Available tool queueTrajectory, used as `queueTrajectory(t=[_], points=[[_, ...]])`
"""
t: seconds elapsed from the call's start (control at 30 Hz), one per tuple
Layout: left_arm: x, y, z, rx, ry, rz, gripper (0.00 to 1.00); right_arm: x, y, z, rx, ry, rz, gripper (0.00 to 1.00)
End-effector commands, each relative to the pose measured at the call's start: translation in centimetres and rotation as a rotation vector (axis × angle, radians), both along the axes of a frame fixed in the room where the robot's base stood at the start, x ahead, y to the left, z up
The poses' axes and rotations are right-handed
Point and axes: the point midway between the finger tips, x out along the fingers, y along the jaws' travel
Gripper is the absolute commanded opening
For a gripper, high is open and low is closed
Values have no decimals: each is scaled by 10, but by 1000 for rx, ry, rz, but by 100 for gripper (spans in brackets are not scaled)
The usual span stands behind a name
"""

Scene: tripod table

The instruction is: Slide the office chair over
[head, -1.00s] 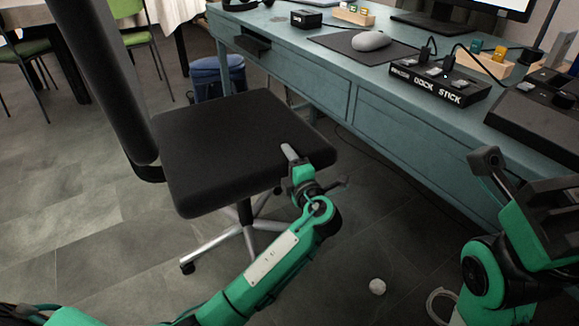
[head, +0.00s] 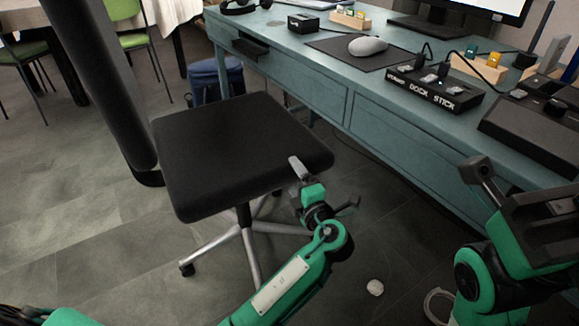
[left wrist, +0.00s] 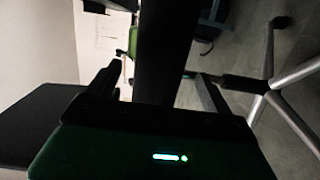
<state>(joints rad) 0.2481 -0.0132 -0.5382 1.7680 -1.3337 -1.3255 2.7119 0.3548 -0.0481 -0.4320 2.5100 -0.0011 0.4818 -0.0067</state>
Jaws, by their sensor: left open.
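The black office chair (head: 225,145) stands on the floor left of the desk, its seat level and its tall dark backrest (head: 100,85) on the left. Its silver star base on casters shows below. My left gripper (head: 300,170) is at the seat's near right edge, with one finger seen over the top. In the left wrist view, the open left gripper (left wrist: 162,85) has a finger on each side of the dark seat edge (left wrist: 165,45); I cannot tell whether they touch it. My right gripper (head: 482,170) is at the right, apart from the chair; its jaws are unclear.
The blue-green desk (head: 400,140) runs along the right behind the chair, holding a mouse (head: 367,46) and a monitor. A blue stool (head: 215,78) stands behind the seat. Floor is open at the left.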

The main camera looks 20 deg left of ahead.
Motion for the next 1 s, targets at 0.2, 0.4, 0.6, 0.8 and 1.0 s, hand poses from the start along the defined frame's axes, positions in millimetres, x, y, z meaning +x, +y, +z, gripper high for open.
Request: queueTrajectory(t=[0.2, 0.4, 0.6, 0.8, 1.0], points=[[-37, -34, 1, -2, 4, -4, 84, 3, 2, -5, -17, 25, -4, 0], [-56, -51, 1, -1, 0, -3, 84, 4, 3, -9, -27, 38, -6, 0], [-61, -55, 0, 0, -1, -2, 84, 4, 3, -12, -33, 39, -6, 0], [-60, -55, 0, 0, -1, -3, 84, 4, 4, -12, -31, 40, -5, 0], [-60, -55, 0, 0, -1, -3, 84, 4, 4, -10, -29, 40, -4, 0]])
